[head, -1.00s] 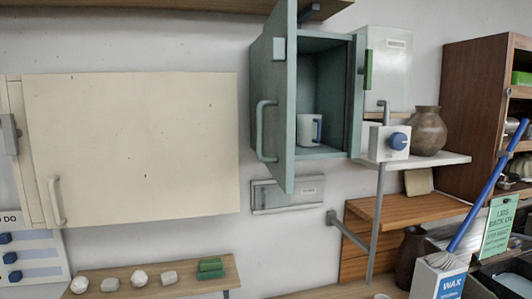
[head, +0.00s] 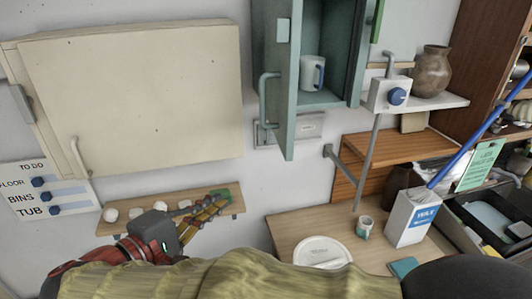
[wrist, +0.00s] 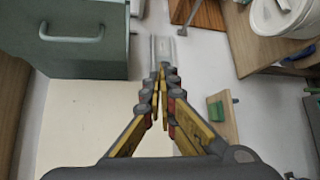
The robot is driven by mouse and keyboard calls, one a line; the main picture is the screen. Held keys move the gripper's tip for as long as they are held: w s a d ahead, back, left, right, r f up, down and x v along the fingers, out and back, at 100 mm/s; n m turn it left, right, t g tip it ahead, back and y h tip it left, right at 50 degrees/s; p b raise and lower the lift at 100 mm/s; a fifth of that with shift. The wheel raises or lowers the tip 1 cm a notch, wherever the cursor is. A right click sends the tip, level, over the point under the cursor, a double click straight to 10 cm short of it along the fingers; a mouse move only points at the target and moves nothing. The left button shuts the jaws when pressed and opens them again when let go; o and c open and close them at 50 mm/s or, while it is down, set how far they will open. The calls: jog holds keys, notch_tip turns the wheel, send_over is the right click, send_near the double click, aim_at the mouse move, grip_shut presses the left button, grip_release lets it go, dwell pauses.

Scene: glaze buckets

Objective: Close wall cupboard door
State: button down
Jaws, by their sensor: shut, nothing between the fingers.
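The teal wall cupboard (head: 345,75) has its door (head: 285,90) standing open toward me, with a bar handle (head: 264,98) on the door's outer face. A white mug (head: 311,72) with a blue handle stands inside. In the wrist view the teal door (wrist: 85,62) fills the upper left, with its handle (wrist: 72,36) facing the camera. My gripper (head: 222,197) is shut and empty, below and left of the door in the head view and apart from it. Its closed fingertips also show in the wrist view (wrist: 161,70).
A cream cupboard (head: 130,95) hangs left of the teal one. A small shelf (head: 232,208) with pale lumps and a green block lies behind my gripper. A desk (head: 290,225) holds a white tub (head: 322,250), a cup (head: 364,227) and a wax box (head: 410,215). A white shelf (head: 440,101) adjoins on the right.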

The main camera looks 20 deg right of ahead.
notch_tip(320, 180, up, 6)
jog(key=d+m+h, duration=0.1)
jog(key=m+h, duration=0.1)
jog(key=p, duration=0.2)
send_near(280, 147)
jog(key=w, duration=0.2)
jog(key=d, duration=0.1)
jog(key=d+p, duration=0.1)
jog(key=d, duration=0.1)
jog(key=shift+w+d+m+t, duration=0.2)
jog(key=shift+d+m+t, duration=0.05)
jog(key=shift+m+t, duration=0.05)
